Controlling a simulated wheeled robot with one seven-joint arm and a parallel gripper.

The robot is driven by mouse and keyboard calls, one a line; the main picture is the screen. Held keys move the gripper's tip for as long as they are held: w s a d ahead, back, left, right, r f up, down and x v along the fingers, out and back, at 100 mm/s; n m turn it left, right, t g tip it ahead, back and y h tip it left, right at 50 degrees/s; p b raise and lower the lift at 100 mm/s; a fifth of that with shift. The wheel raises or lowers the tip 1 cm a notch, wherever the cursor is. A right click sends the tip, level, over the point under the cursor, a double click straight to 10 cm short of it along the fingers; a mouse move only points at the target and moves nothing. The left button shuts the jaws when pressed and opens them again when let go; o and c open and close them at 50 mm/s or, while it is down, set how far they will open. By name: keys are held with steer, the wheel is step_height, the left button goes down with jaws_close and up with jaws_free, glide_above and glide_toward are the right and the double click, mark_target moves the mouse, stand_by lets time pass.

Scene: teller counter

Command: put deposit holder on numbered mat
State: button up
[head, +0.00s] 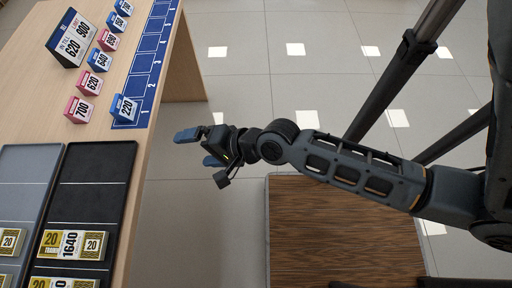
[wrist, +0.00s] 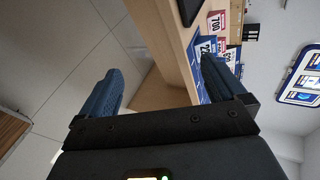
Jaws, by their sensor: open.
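The numbered mat (head: 141,64) is a blue strip with white-lined cells and numbers along the counter's right edge. A blue holder marked 220 (head: 124,108) stands on its near end, by number 1. Left of the mat, several pink and blue holders stand in a row, among them pink 700 (head: 79,109), pink 620 (head: 89,83) and blue 640 (head: 99,60). My gripper (head: 200,148) is open and empty, beyond the counter's right edge and nearer than the 220 holder. In the wrist view, its blue fingers (wrist: 160,88) are spread apart, with the 700 holder (wrist: 215,25) beyond the right finger.
A dark sign (head: 73,38) reading 620 and 900 stands at the counter's back left. A black tray (head: 95,165) and a grey tray (head: 28,170) with banded note bundles lie at the front. A wood-topped piece (head: 325,235) stands below my arm. Open floor lies right of the counter.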

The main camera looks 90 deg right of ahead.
steer(key=s+a+r+n+t+y, duration=0.1)
steer(key=s+a+r+n, duration=0.3)
steer(key=s+r+n, duration=0.2)
steer(key=s+a+r+n+t+y, duration=0.1)
steer(key=s+a+r+n, duration=0.3)
steer(key=n, duration=1.1)
steer(key=s+r+t, duration=0.1)
steer(key=s+r, duration=0.2)
steer(key=r, duration=0.3)
steer(key=shift+a, duration=0.35)
